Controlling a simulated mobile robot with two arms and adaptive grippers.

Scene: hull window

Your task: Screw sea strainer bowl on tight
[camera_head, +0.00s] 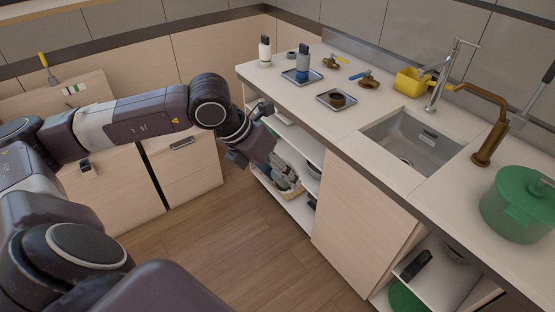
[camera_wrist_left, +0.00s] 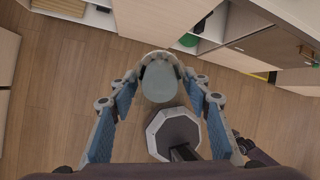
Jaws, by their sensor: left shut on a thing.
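My left gripper (camera_head: 284,176) reaches down in front of the open shelves under the counter. I take this to be the sea strainer bowl. It is held above the wood floor; in the head view I cannot make it out clearly among the fingers and shelf things. I cannot pick out for sure the strainer body that the bowl fits. My right gripper does not show clearly in either view.
The floor (camera_head: 235,250) is clear.

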